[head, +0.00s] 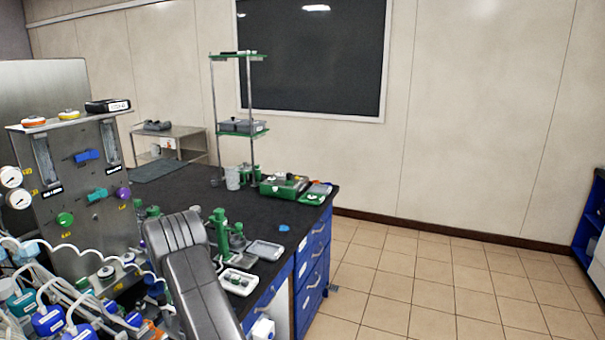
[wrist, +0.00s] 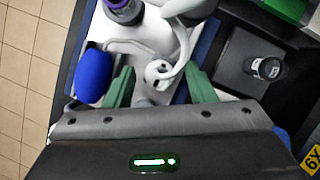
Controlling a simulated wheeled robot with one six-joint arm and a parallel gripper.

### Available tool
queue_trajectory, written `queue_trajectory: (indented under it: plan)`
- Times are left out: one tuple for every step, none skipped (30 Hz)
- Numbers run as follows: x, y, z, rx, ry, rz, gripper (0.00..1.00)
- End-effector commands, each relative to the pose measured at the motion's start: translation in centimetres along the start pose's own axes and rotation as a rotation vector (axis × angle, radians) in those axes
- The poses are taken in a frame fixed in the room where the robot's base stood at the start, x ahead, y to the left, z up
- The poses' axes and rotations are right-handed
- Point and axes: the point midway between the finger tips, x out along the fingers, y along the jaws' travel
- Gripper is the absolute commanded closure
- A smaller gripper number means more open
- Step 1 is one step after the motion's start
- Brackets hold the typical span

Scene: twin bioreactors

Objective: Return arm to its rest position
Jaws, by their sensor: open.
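My gripper (wrist: 160,78) shows in the wrist view with its two green fingers spread apart. A white curved tube or fitting (wrist: 158,70) shows between the fingers; I cannot tell whether it touches them, but the fingers are not closed on it. In the head view my grey arm rises at the lower middle, in front of the black-topped bench (head: 185,197). My gripper itself is hidden or out of frame in the head view.
A metal bioreactor panel (head: 85,165) with knobs and valves stands at left, above tubes and blue-capped bottles (head: 48,320). A blue rounded part (wrist: 93,74) and a dark-capped vial (wrist: 266,68) flank my fingers. The tiled floor (head: 450,285) at right is clear.

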Motion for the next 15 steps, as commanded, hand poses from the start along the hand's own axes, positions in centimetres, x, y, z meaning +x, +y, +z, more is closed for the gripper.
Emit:
queue_trajectory:
  plan:
    - [-0.06, 0.14, -0.01, 0.043, 0.0, -0.018, 0.5]
    - [-0.04, 0.18, -0.01, 0.07, 0.0, -0.029, 0.5]
    - [-0.03, 0.21, 0.01, 0.106, -0.001, -0.044, 0.5]
    - [-0.05, 0.22, 0.0, 0.134, 0.0, -0.056, 0.5]
    - [-0.07, 0.23, 0.0, 0.161, 0.001, -0.067, 0.5]
    - [-0.06, 0.25, 0.04, 0.198, 0.0, -0.082, 0.5]
    - [-0.04, 0.25, 0.05, 0.224, 0.0, -0.093, 0.5]
    - [-0.05, 0.26, 0.04, 0.251, 0.0, -0.105, 0.5]
    - [-0.02, 0.3, 0.05, 0.288, 0.0, -0.119, 0.5]
    - [0.0, 0.32, 0.06, 0.316, 0.0, -0.131, 0.5]
    - [-0.01, 0.34, 0.06, 0.345, -0.001, -0.143, 0.5]
    - [-0.05, 0.37, 0.07, 0.382, 0.0, -0.158, 0.5]
    - [-0.04, 0.4, 0.07, 0.41, 0.001, -0.17, 0.5]
    - [-0.02, 0.42, 0.1, 0.437, -0.001, -0.181, 0.5]
    - [-0.01, 0.41, 0.09, 0.475, 0.0, -0.197, 0.5]
